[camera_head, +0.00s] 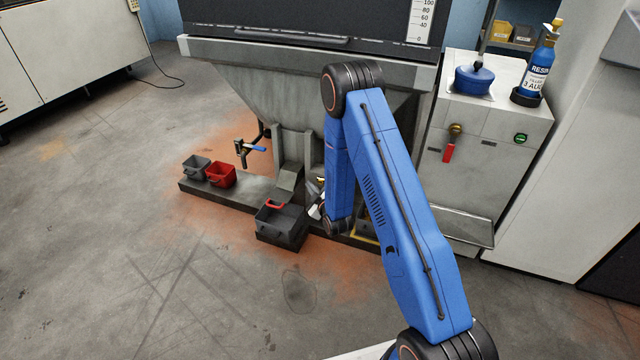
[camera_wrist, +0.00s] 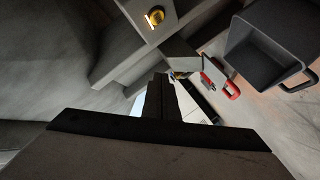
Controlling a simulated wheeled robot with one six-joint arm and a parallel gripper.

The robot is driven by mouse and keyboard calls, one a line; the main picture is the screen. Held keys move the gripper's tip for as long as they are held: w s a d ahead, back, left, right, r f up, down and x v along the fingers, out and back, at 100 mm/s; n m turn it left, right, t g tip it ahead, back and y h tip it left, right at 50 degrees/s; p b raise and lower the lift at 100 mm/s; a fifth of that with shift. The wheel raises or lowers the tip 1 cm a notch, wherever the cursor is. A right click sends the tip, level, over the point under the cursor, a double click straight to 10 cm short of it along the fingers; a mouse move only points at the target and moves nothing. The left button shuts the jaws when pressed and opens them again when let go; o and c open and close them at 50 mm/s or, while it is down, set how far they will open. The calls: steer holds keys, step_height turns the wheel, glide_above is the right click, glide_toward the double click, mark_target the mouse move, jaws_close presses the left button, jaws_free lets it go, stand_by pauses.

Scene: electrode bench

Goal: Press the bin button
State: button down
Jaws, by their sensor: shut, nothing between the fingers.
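A round button with a lit yellow ring (camera_wrist: 154,17) sits on a grey panel at the top of the wrist view. A small yellow spot (camera_head: 320,181) beside my arm in the head view may be the same button. My gripper (camera_wrist: 160,82) is shut and empty, with its dark fingers together. The fingertips appear below the button in the wrist view, apart from it; I cannot tell the distance. In the head view my gripper (camera_head: 316,208) is mostly hidden by my blue arm, low in front of the hopper.
Open floor lies left and in front.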

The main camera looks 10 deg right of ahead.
mark_target(320, 182)
step_height(320, 182, down, 7)
steer(key=s+n+t, duration=0.1)
steer(key=s, duration=0.1)
steer(key=shift+s+a, duration=0.25)
steer(key=shift+a, duration=0.1)
steer(key=shift+r, duration=0.1)
steer(key=w+d, duration=0.5)
steer(key=w, duration=0.2)
stand_by(0.4)
steer(key=shift+w+d, duration=0.15)
steer(key=shift+w, duration=0.05)
stand_by(1.8)
steer(key=shift+w+d, duration=0.2)
steer(key=shift+w, duration=0.05)
steer(key=shift+w+d, duration=0.2)
steer(key=shift+w, duration=0.1)
stand_by(0.9)
steer(key=shift+s+a, duration=0.1)
steer(key=shift+s, duration=0.1)
steer(key=shift+s+a, duration=0.35)
steer(key=shift+s, duration=0.1)
